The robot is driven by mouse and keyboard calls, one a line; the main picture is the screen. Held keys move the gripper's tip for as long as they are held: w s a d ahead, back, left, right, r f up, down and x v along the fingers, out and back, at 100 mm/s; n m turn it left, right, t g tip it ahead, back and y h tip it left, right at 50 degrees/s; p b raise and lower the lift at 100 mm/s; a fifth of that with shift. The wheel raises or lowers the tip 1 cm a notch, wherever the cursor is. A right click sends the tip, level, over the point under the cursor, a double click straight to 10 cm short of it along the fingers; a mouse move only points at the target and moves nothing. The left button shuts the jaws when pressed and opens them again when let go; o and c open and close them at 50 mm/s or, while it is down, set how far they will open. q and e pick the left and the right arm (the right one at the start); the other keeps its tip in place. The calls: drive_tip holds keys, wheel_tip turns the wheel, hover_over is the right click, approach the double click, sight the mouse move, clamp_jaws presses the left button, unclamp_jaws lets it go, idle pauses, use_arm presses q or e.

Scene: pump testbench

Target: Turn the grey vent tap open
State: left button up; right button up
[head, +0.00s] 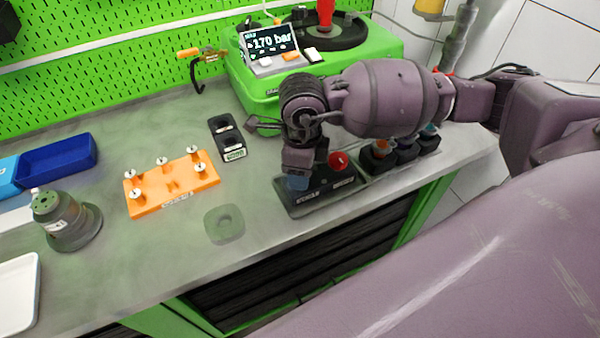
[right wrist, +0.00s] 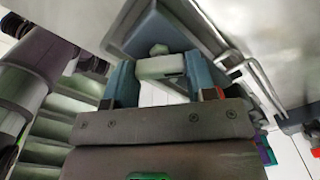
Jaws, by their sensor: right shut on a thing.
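My right gripper (head: 297,182) points down at the left end of a dark block (head: 325,197) near the bench's front edge. In the right wrist view, my right gripper (right wrist: 162,85) has its two blue fingers closed on the sides of a light grey tap handle (right wrist: 160,67). A small rounded grey nub shows just above the handle. In the head view the grey tap is hidden behind the gripper. A red knob (head: 338,160) on the same dark block stands just right of the gripper. My left gripper does not show.
A green pump unit (head: 258,92) with a display reading 170 bar (head: 270,43) stands behind. A dark rack (head: 400,160) is at the right. An orange plate with pins (head: 170,203), a blue bin (head: 58,160) and a grey-green pot (head: 67,222) stand left.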

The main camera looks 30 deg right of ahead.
drive_tip(key=n+b, duration=0.2)
drive_tip(key=n, duration=0.1)
drive_tip(key=shift+f+n, duration=0.2)
drive_tip(key=shift+n, duration=0.1)
drive_tip(key=shift+n+b, duration=0.8)
drive_tip(key=shift+n, duration=0.3)
drive_tip(key=shift+r+n+b, duration=0.15)
drive_tip(key=shift+n+b, duration=0.15)
drive_tip(key=shift+n, duration=0.2)
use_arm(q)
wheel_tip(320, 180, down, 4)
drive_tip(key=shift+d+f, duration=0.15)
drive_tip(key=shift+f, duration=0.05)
use_arm(e)
drive_tip(key=shift+n, duration=0.3)
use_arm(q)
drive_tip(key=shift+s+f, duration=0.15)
use_arm(e)
drive_tip(key=shift+r, duration=0.1)
drive_tip(key=o, duration=0.9)
drive_tip(key=shift+o, duration=0.2)
